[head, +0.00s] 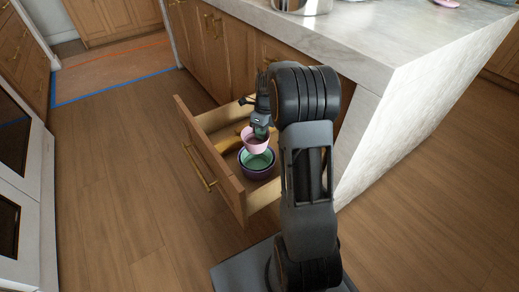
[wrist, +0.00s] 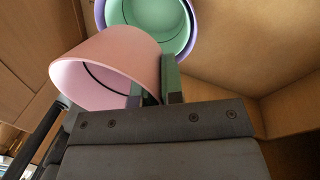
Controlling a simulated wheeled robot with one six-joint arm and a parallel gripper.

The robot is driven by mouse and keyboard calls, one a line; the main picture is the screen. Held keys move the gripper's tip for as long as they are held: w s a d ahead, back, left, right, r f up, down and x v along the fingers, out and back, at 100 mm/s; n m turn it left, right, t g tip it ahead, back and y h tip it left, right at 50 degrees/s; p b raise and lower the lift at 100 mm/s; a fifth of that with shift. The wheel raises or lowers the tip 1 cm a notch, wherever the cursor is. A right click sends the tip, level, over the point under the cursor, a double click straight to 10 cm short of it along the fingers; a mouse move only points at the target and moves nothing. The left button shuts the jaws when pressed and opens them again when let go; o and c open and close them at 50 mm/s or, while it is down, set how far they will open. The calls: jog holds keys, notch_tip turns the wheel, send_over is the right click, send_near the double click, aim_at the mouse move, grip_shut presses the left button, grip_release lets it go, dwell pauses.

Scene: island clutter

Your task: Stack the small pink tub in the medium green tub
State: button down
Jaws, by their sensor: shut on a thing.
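The small pink tub (head: 254,143) is held by its rim in my gripper (head: 262,130), above the open drawer. In the wrist view the pink tub (wrist: 108,68) hangs tilted, its mouth towards the lower left, with the fingers (wrist: 155,85) shut on its wall. The medium green tub (head: 257,161) sits in the drawer inside a larger purple tub (head: 257,174). In the wrist view the green tub (wrist: 160,25) is beyond the fingers, with the purple rim (wrist: 193,40) around it. The pink tub is apart from the green one and covers part of it in both views.
The open wooden drawer (head: 210,165) has walls close around the tubs. The marble-topped island (head: 350,45) rises beside my arm. Open floor (head: 120,190) lies to the left.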

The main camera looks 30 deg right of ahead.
jog(key=shift+w+d+b+x, duration=0.15)
jog(key=shift+b+x, duration=0.2)
jog(key=shift+x, duration=0.6)
jog(key=shift+w+d+b+x, duration=0.15)
jog(key=shift+b+x, duration=0.25)
jog(key=shift+x, duration=0.55)
jog(key=shift+w+d+b+x, duration=0.1)
jog(key=shift+d+b+x, duration=0.2)
jog(key=shift+x, duration=0.7)
jog(key=shift+s+f, duration=0.1)
jog(key=shift+f, duration=0.15)
jog(key=shift+f, duration=0.4)
jog(key=c, duration=1.3)
grip_release()
jog(key=shift+o, duration=0.2)
jog(key=p+v, duration=0.5)
jog(key=v, duration=0.8)
jog(key=shift+s+a, duration=0.1)
jog(key=shift+s, duration=0.05)
